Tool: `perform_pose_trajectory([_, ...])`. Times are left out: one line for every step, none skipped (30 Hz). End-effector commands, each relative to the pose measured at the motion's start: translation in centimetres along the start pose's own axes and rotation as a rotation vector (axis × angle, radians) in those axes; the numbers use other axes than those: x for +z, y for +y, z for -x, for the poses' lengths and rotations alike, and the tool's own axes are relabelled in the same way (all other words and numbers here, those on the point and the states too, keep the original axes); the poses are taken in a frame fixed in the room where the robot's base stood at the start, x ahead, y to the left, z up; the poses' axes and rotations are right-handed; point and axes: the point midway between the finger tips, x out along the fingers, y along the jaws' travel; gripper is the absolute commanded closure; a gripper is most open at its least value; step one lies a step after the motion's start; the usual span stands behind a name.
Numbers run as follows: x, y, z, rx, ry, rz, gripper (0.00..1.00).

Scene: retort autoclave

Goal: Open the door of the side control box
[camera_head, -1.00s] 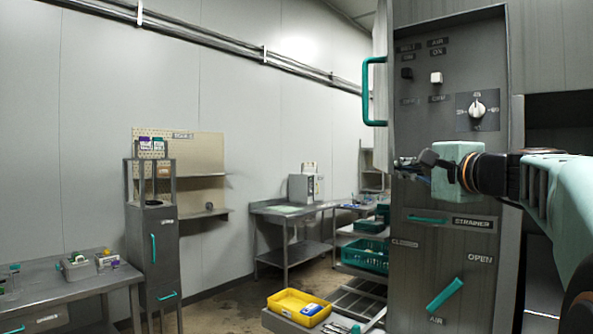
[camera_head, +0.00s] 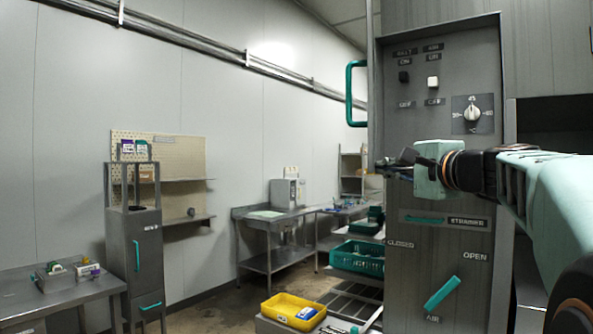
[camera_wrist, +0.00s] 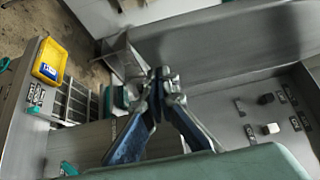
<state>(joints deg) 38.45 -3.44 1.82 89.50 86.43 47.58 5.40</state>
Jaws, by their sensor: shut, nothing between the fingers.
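The grey control box (camera_head: 440,130) stands upright at right in the head view, with switches, a round dial (camera_head: 472,114) and a slanted teal lever (camera_head: 442,294) on its face. An upright teal handle (camera_head: 350,94) stands out from its left side. I cannot tell the door's outline, but it does not look swung out. My gripper (camera_head: 380,166) is in front of the box's left edge, below the handle and apart from it. In the wrist view my gripper (camera_wrist: 163,76) is shut and empty, with the switches (camera_wrist: 268,128) to its right.
A rack with green baskets (camera_head: 358,257) and a yellow tray (camera_head: 292,310) stands left of the box. A narrow grey cabinet (camera_head: 135,255) with teal handles and a steel table (camera_head: 55,300) are at far left. Some floor shows between them.

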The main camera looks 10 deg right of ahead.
Motion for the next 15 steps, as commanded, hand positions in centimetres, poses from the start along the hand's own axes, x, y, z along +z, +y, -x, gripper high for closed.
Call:
perform_pose_trajectory([0.1, 0.1, -0.1, 0.0, -0.001, 0.0, 1.0])
perform_pose_trajectory([0.1, 0.1, -0.1, 0.0, -0.001, 0.0, 1.0])
perform_pose_trajectory([0.2, 0.1, -0.2, 0.0, -0.001, 0.0, 1.0])
perform_pose_trajectory([0.3, 0.1, -0.2, 0.0, -0.001, 0.0, 1.0])
perform_pose_trajectory([0.4, 0.1, -0.3, 0.0, -0.001, 0.0, 1.0])
perform_pose_trajectory([0.5, 0.1, -0.4, 0.0, -0.001, 0.0, 1.0])
perform_pose_trajectory([0.6, 0.1, -0.5, -0.001, -0.001, 0.001, 1.0])
perform_pose_trajectory([0.8, 0.1, -0.5, -0.001, -0.001, 0.001, 1.0])
perform_pose_trajectory([0.9, 0.1, -0.6, -0.001, -0.001, 0.001, 1.0])
perform_pose_trajectory([1.1, 0.1, -0.8, 0.0, -0.002, 0.001, 1.0])
perform_pose_trajectory([1.2, 0.1, -0.8, 0.0, -0.002, 0.001, 1.0])
perform_pose_trajectory([1.5, 0.1, -1.0, 0.0, -0.002, 0.001, 1.0])
perform_pose_trajectory([1.7, 0.1, -1.2, 0.0, -0.002, 0.001, 1.0])
perform_pose_trajectory([1.9, 0.1, -1.3, 0.0, -0.002, 0.001, 1.0])
perform_pose_trajectory([2.3, 0.1, -1.6, 0.0, -0.003, 0.001, 1.0])
